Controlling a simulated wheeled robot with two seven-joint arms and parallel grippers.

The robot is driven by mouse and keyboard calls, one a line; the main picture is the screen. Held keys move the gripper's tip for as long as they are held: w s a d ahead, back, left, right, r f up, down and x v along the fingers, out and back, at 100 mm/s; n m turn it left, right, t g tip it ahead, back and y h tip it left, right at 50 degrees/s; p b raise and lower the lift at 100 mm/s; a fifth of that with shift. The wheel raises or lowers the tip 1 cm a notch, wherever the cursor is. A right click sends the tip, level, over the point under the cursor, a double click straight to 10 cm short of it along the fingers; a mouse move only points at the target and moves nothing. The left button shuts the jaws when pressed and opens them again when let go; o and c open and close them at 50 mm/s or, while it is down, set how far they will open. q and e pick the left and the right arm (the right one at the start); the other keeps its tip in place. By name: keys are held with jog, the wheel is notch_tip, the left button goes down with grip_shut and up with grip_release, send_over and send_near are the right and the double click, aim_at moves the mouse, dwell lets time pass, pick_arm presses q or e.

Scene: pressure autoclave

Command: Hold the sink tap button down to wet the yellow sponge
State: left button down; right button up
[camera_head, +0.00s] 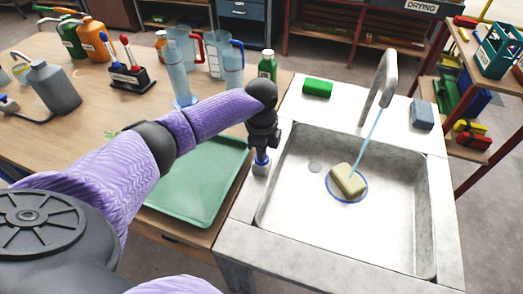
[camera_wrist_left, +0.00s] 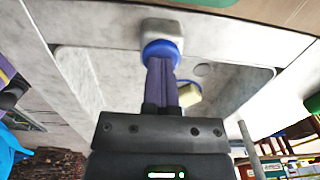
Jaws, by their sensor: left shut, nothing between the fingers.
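The yellow sponge (camera_head: 348,180) lies in the sink basin (camera_head: 300,215), inside a thin blue ring on the basin floor. A thin blue stream of water (camera_head: 366,146) runs from the curved tap (camera_head: 386,75) down to the sponge. My left gripper (camera_head: 262,152) points down at the sink's left rim, shut and empty. Its fingertips touch the blue tap button on its pale block (camera_head: 260,170). In the left wrist view the closed fingers (camera_wrist_left: 160,64) meet the blue button (camera_wrist_left: 162,48), and part of the sponge (camera_wrist_left: 189,92) shows behind them. My right gripper is out of view.
A green tray (camera_head: 205,210) lies on the wooden table left of the sink. A green sponge (camera_head: 318,88) and a grey-blue block (camera_head: 422,115) rest on the sink's back ledge. A green bottle (camera_head: 267,66) and measuring jugs (camera_head: 185,60) stand behind my left arm.

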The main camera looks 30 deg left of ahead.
pick_arm(q)
notch_tip(320, 180, up, 5)
jog(key=p, duration=0.7)
jog(key=shift+s+d+r, duration=0.1)
notch_tip(320, 180, up, 9)
jog(key=p, duration=0.1)
dwell(0.4)
